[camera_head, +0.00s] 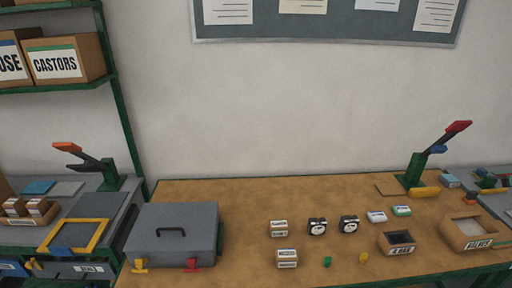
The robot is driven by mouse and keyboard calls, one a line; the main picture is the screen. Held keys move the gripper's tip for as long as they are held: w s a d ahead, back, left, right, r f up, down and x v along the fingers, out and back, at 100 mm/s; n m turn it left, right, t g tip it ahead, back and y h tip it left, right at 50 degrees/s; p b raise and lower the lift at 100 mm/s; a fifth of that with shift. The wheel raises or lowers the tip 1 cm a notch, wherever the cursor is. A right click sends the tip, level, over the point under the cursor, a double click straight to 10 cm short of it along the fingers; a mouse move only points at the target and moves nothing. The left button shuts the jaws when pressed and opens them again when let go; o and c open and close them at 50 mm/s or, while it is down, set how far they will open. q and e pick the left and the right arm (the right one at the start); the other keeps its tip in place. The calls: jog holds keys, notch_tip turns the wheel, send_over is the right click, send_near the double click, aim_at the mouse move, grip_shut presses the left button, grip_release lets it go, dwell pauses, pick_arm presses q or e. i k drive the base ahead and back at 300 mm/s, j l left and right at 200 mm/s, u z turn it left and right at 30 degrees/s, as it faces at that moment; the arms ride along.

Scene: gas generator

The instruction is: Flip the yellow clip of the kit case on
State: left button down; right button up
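A grey kit case (172,232) with a dark handle on its lid stands shut at the left end of the wooden table. A yellow clip (140,265) is at the lower left of its front, and a red clip (192,265) is at the lower right of its front. Both clips are small here, and I cannot tell for sure whether either is fastened. Neither of my grippers shows in the head view.
Small boxes (287,258), two dark gauge-like items (317,226) and a green piece (327,261) lie right of the case on the table (245,205). A press-like tool (415,170) with a red handle stands at the back right. A green shelf rack (125,120) stands left.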

aim_at(139, 263)
jog(key=u, duration=0.35)
jog(key=k+u, duration=0.15)
jog(key=u, duration=0.6)
jog(key=k, duration=0.05)
